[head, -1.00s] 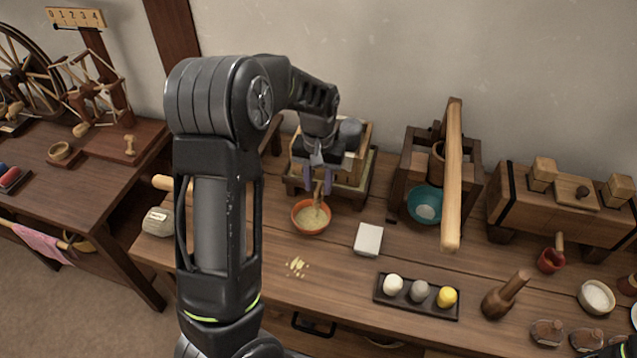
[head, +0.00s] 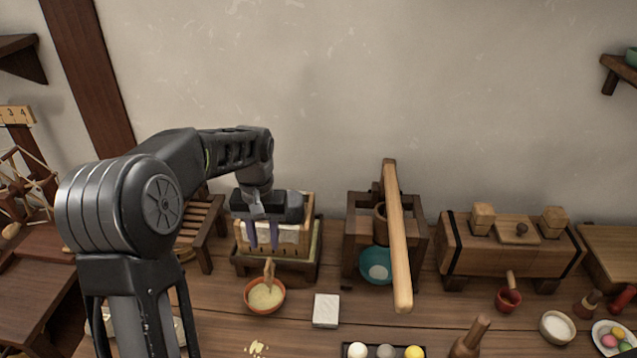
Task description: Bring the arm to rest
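My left arm comes in from the left and reaches toward the back of the bench. My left gripper (head: 263,246) has its two purple fingers apart, with nothing seen between them. It is in front of a wooden press box (head: 300,238) with pale cloth in it, partly hiding it. Just below the fingertips, an orange bowl (head: 249,298) of pale yellow mash stands on the bench, with a wooden-handled tool (head: 268,269) leaning in it. The fingers look clear of that handle. My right gripper is not in view.
A wooden lever press (head: 398,250) with a teal bowl (head: 376,265) stands right of the gripper. A white block (head: 326,310) lies in front. A wooden chest (head: 508,250) stands further right. A slatted wooden stand (head: 205,225) is left of the press box. The wall above is bare.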

